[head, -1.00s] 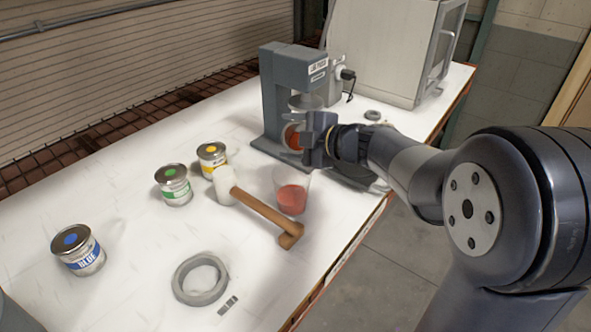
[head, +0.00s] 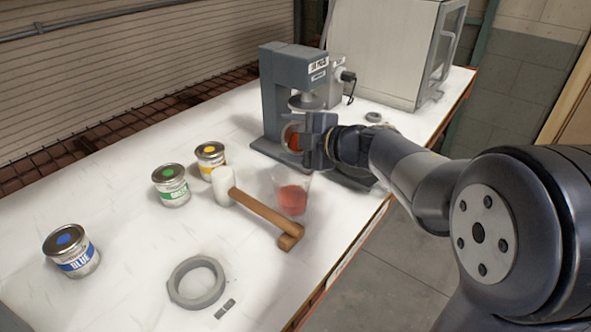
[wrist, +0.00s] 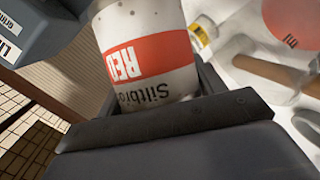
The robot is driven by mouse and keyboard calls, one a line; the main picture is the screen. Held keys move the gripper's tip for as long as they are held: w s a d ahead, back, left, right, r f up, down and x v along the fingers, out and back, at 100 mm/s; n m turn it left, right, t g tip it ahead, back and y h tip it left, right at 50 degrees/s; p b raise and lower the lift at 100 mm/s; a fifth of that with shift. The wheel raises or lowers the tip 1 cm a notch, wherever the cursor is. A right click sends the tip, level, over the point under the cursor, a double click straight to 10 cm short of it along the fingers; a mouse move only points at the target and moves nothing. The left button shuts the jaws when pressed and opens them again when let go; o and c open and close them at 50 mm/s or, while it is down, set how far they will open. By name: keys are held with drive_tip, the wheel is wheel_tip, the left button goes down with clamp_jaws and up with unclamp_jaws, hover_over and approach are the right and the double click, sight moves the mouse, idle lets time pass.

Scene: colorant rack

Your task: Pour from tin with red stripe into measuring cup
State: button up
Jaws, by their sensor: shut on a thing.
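My gripper (head: 316,143) is shut on the tin with the red stripe (head: 294,138), in front of the grey machine. In the wrist view the tin (wrist: 148,55) is white with a red band reading "RED", and sits between the fingers (wrist: 165,120). The gripper hides most of the tin in the head view, so I cannot tell its tilt exactly. The clear measuring cup (head: 292,198) stands on the table, below and a little in front of the gripper, apart from the tin. It holds red liquid, also visible in the wrist view (wrist: 290,22).
A mallet (head: 262,213) lies just left of the cup. Blue (head: 73,252), green (head: 171,187) and yellow (head: 210,160) tins stand farther left. A grey ring (head: 197,284) lies in front. The grey machine (head: 283,100) stands close behind the gripper.

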drive_tip(key=shift+s+r+n+t+b, duration=0.2)
drive_tip(key=shift+n+t+b, duration=0.5)
drive_tip(key=shift+b, duration=2.05)
idle(0.8)
drive_tip(key=shift+r+g+p, duration=0.3)
drive_tip(key=shift+r+p, duration=0.05)
drive_tip(key=shift+p, duration=0.4)
drive_tip(key=shift+w+r+m+p, duration=0.15)
drive_tip(key=shift+m+p, duration=0.15)
drive_tip(key=shift+p, duration=0.9)
drive_tip(key=g+p, duration=0.1)
drive_tip(key=p, duration=0.2)
drive_tip(key=shift+w+m, duration=0.1)
drive_tip(key=shift+m, duration=0.3)
drive_tip(key=shift+p, duration=1.05)
drive_tip(key=shift+f+m, duration=0.3)
drive_tip(key=shift+f, duration=0.1)
drive_tip(key=r+p, duration=0.1)
drive_tip(key=p, duration=0.1)
drive_tip(key=shift+w+g+p, duration=0.1)
drive_tip(key=shift+g+p, duration=0.2)
drive_tip(key=shift+p, duration=0.1)
drive_tip(key=shift+d+m+p, duration=0.1)
drive_tip(key=shift+m+p, duration=0.2)
drive_tip(key=shift+p, duration=0.1)
drive_tip(key=m+p, duration=0.1)
drive_tip(key=p, duration=0.3)
drive_tip(key=shift+w+f+g, duration=0.1)
drive_tip(key=shift+f+g, duration=0.1)
drive_tip(key=shift+g, duration=0.2)
